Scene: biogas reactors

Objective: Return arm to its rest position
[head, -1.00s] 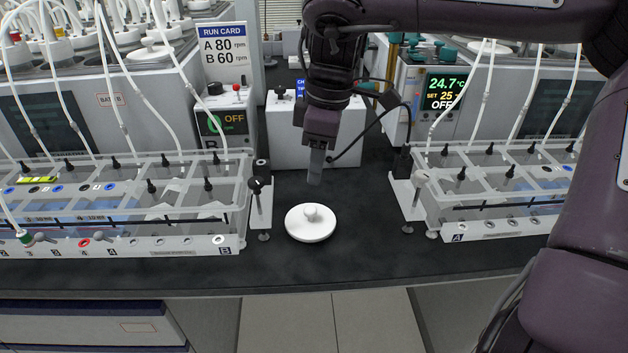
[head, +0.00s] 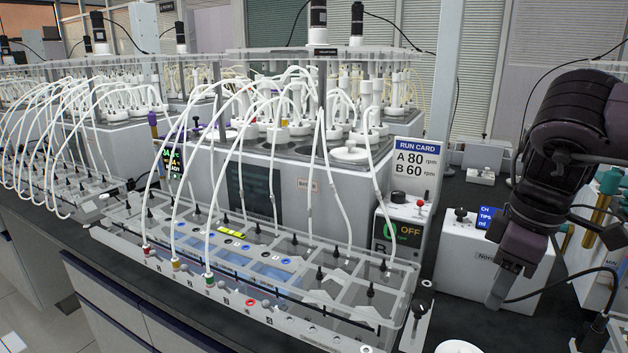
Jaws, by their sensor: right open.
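My right arm comes in from the right edge of the head view. My right gripper (head: 497,292) points down in front of the white box with the blue label (head: 470,240). Its jaws are open, and I see nothing held in them. The white round lid (head: 458,347) lies on the dark bench below and left of the gripper, cut off by the bottom edge. The gripper is apart from the lid. My left gripper is out of view.
A clear multi-cell tray (head: 300,315) with white tubes runs along the bench front. Behind it stand the reactor bath (head: 260,190), a run card reading A 80, B 60 (head: 415,170), and a control box showing OFF (head: 397,232). Dark bench (head: 455,305) is clear around the lid.

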